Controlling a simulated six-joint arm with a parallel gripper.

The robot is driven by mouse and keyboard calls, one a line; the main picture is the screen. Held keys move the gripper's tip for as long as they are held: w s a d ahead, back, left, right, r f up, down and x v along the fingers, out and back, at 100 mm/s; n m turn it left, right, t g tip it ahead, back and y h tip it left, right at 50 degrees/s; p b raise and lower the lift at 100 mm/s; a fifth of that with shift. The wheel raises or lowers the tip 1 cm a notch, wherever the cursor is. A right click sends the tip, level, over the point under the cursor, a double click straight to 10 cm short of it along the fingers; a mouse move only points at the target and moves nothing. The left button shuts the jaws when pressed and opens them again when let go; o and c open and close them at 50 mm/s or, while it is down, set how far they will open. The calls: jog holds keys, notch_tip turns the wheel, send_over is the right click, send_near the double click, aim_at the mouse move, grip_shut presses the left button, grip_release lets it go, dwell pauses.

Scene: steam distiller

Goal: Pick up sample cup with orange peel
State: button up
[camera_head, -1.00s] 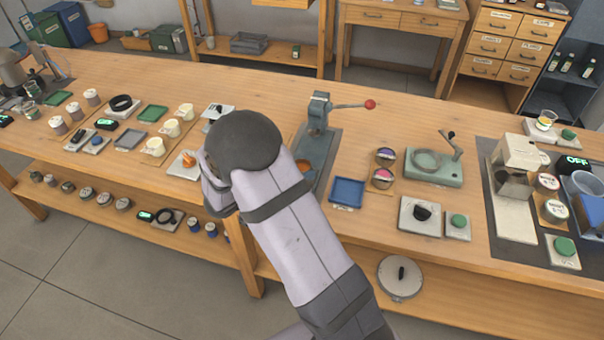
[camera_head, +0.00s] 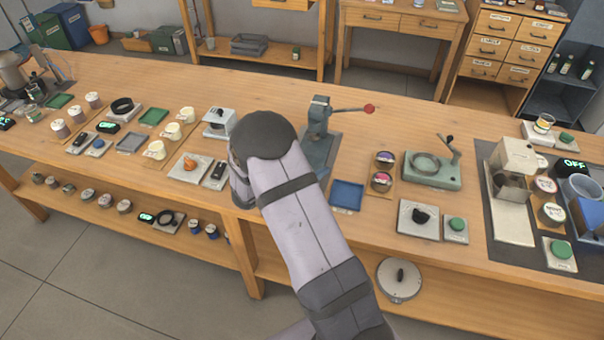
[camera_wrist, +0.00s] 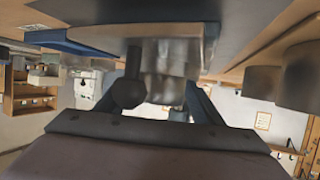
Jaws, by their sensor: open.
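I cannot single out a sample cup with orange peel for certain. A grey metallic cylinder (camera_wrist: 167,62) and a dark round knob (camera_wrist: 128,92) appear between or beyond the fingers. I cannot tell what they belong to, and I see nothing clearly held.
A lever press (camera_head: 318,130) stands right behind my arm, its lever reaching right. A blue tray (camera_head: 347,195) lies right of my arm. An orange piece on a white plate (camera_head: 180,175) and several cream cups (camera_head: 156,150) are to the left. Large cylinders (camera_wrist: 300,78) show in the wrist view.

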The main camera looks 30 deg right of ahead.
jog(key=shift+c, duration=0.4)
jog(key=c, duration=1.2)
